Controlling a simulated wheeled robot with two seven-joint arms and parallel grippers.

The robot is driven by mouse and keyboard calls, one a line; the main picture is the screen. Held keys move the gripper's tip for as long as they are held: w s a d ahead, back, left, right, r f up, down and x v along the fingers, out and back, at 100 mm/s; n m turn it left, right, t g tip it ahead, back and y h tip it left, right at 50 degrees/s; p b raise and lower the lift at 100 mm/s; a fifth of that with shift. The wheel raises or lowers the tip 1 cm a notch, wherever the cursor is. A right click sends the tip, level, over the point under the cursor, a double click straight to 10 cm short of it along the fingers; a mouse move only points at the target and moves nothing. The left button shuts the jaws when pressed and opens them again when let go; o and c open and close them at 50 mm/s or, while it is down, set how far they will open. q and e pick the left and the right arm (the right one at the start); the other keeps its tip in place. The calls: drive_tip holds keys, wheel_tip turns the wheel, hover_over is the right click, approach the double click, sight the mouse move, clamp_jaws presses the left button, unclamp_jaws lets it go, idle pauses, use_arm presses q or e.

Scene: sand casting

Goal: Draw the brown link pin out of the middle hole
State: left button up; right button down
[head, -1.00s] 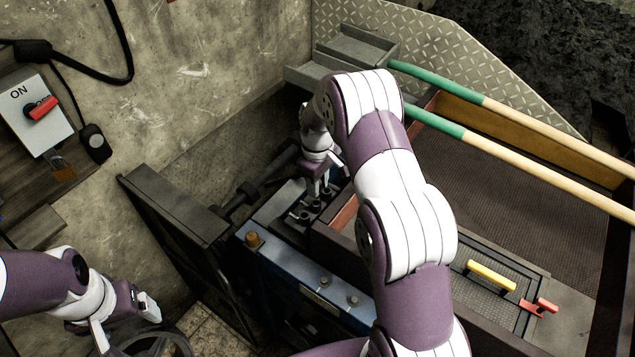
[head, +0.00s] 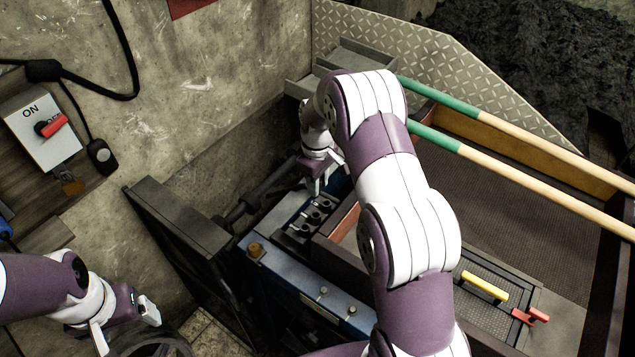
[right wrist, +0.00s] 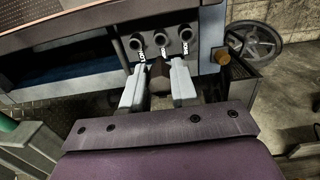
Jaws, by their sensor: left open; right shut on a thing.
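Three dark round holes stand in a row on the blue machine's end; the middle hole (right wrist: 160,39) shows open and empty in the right wrist view, and the row also shows in the head view (head: 313,216). My right gripper (right wrist: 156,86) is shut on the dark brown link pin (right wrist: 159,76), which sits between the pale fingers, seemingly apart from the holes. In the head view the right gripper (head: 319,181) is beyond the row, and the pin is hard to make out. My left gripper (head: 125,325) is open and empty at the lower left.
A brown knob (head: 254,250) sits on the blue machine (head: 290,276). A dark upright panel (head: 180,215) stands left of it. Green-ended wooden poles (head: 480,155) cross the bin at right. A switch box (head: 43,130) hangs on the wall.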

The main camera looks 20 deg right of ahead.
drive_tip(key=shift+f, duration=0.1)
drive_tip(key=shift+w+r+p, duration=0.1)
drive_tip(key=shift+r+p, duration=0.3)
drive_tip(key=shift+r, duration=0.1)
wheel_tip(320, 180, up, 2)
drive_tip(key=shift+r+p, duration=0.1)
drive_tip(key=shift+p, duration=0.65)
